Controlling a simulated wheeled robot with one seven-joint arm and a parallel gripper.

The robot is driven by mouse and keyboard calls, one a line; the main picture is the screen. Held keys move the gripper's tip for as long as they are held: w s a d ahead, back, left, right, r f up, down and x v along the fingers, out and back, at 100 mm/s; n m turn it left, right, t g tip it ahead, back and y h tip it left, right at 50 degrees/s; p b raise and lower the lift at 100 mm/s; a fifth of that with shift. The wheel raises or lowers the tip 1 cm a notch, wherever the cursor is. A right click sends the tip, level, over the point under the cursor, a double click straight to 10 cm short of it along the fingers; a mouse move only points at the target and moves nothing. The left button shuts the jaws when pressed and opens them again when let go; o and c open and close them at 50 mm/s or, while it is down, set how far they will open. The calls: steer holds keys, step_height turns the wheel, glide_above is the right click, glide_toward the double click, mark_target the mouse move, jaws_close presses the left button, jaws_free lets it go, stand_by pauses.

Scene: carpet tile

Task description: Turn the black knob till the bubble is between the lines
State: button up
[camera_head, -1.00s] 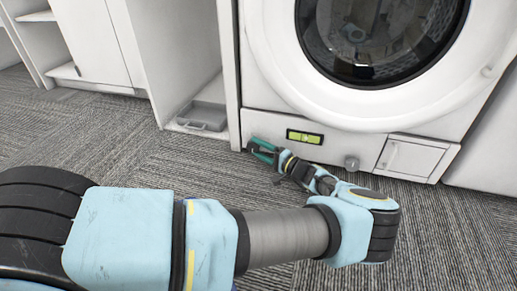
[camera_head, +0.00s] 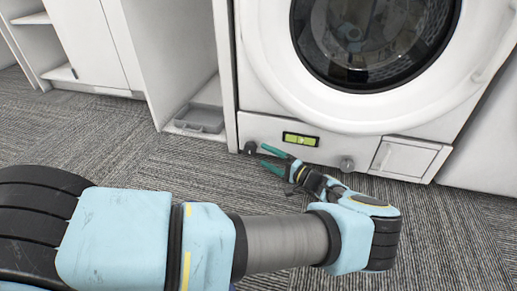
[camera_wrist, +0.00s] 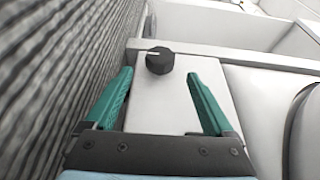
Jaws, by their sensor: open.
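The black knob (camera_head: 251,147) is on the lower left of the white washer's front panel. In the wrist view the black knob (camera_wrist: 160,61) is faceted, with a pale pointer line toward the left. My gripper (camera_head: 263,154) has teal fingers, spread apart and empty, just right of the knob and clear of it. In the wrist view the knob lies beyond and between the fingertips of my gripper (camera_wrist: 159,73). A yellow-green level vial (camera_head: 300,140) in a black frame is right of the knob. Its bubble is too small to place surely against the lines.
A grey knob (camera_head: 347,164) and a small hatch (camera_head: 403,158) are further right on the panel. The round washer door (camera_head: 270,80) is above. A grey tray (camera_head: 199,118) sits in the open cabinet at left.

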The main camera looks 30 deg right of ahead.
steer(key=p+v, duration=0.1)
steer(key=v, duration=0.4)
stand_by(0.5)
